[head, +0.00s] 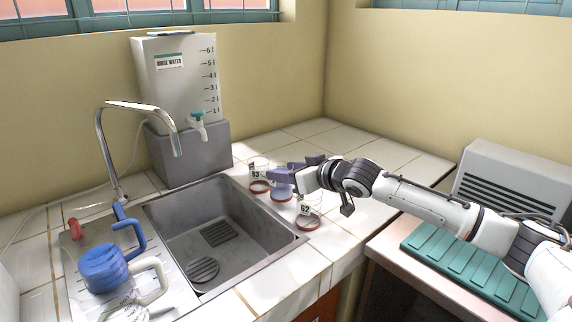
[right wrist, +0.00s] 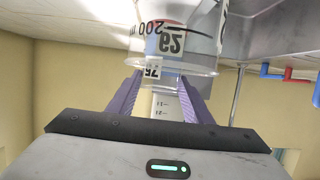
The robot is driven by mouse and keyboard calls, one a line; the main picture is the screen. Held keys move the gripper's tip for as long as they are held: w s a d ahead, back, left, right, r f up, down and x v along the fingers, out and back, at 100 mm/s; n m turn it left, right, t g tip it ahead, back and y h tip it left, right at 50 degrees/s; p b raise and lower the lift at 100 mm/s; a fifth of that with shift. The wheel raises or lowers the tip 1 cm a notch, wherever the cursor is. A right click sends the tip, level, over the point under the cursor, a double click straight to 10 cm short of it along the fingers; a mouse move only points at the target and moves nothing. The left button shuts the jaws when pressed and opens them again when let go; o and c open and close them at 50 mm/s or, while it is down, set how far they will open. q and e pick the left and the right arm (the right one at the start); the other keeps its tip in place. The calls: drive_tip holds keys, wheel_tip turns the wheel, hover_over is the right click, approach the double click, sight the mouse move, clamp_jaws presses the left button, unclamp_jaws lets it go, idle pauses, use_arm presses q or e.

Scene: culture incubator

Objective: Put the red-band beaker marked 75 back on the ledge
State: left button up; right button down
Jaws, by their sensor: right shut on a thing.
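My right gripper (head: 283,176) reaches in from the right and is shut on a clear beaker (head: 281,192) with a red band at its base and a bluish look. In the right wrist view, the purple fingers (right wrist: 160,102) are on both sides of a clear vessel, with a small partly readable label. The held beaker is at the tiled surface (head: 345,240) right of the sink; I cannot tell whether it touches the tiles. A red-band beaker marked 83 (head: 259,185) stands just left of it. Another marked 62 (head: 308,221) stands in front, to the right. My left gripper is not in view.
The grey sink (head: 270,236) lies left of the beakers. A rinse water tank (head: 180,85) stands behind it. A blue jug (head: 103,270) and a white-handled jug (head: 150,280) are on the drainboard. Free tiles lie behind my right gripper.

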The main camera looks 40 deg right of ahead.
drive_tip(key=shift+f, duration=1.1)
drive_tip(key=shift+f, duration=0.15)
drive_tip(key=c, duration=0.9)
unclamp_jaws()
drive_tip(key=shift+s, duration=0.1)
drive_tip(key=shift+s+d+r, duration=0.1)
drive_tip(key=shift+s+r, duration=0.1)
drive_tip(key=shift+s, duration=0.1)
drive_tip(key=p+v, duration=0.4)
drive_tip(key=v, duration=0.7)
drive_tip(key=shift+r, duration=0.1)
